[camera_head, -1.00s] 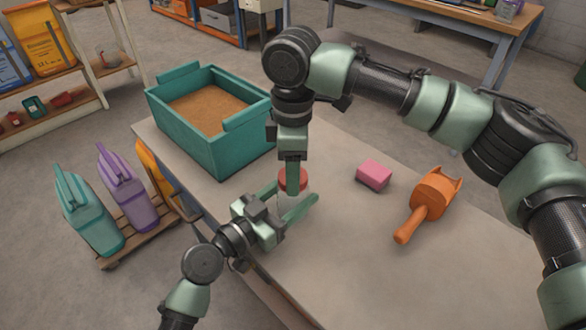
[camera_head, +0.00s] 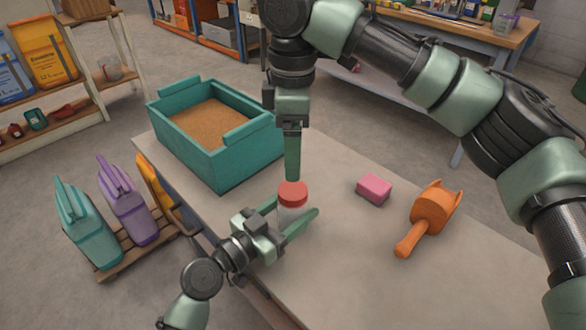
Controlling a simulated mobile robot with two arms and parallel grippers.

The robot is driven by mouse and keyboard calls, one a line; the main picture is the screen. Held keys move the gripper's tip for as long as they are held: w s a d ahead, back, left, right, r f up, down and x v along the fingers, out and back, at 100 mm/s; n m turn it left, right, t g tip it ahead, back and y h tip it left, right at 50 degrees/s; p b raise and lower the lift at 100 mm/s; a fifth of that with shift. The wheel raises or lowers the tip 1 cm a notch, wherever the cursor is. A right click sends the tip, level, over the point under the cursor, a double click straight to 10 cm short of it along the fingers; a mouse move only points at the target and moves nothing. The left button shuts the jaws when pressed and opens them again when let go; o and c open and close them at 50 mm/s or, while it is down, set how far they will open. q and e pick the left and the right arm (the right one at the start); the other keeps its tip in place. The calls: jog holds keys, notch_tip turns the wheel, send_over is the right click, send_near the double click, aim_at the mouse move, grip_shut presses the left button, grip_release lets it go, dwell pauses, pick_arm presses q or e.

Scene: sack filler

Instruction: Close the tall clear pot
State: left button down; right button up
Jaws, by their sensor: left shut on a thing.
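The tall clear pot (camera_head: 289,216) stands upright on the table, with a red lid (camera_head: 292,192) seated on its top. Whether the lid is fully tight cannot be told. My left gripper (camera_head: 291,219) is shut on the pot's body from the lower left, one finger on each side. My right gripper (camera_head: 292,177) points straight down just above the lid, apart from it or barely clear. Its fingers overlap edge-on, so their opening cannot be told.
A teal bin (camera_head: 218,170) of brown grain stands behind left on the table (camera_head: 360,285). A pink block (camera_head: 374,189) and an orange scoop (camera_head: 431,213) lie to the right. Teal and purple jugs (camera_head: 126,200) stand on a wooden pallet beside the table.

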aim_at(281, 217)
jog(key=shift+r, duration=1.4)
pick_arm(q)
jog(key=shift+c, duration=1.8)
grip_release()
jog(key=b+v, duration=0.1)
jog(key=v, duration=0.6)
jog(key=shift+s+a, duration=0.15)
jog(key=shift+a, duration=0.05)
jog(key=shift+s+a, duration=0.15)
pick_arm(e)
jog(key=shift+f, duration=0.8)
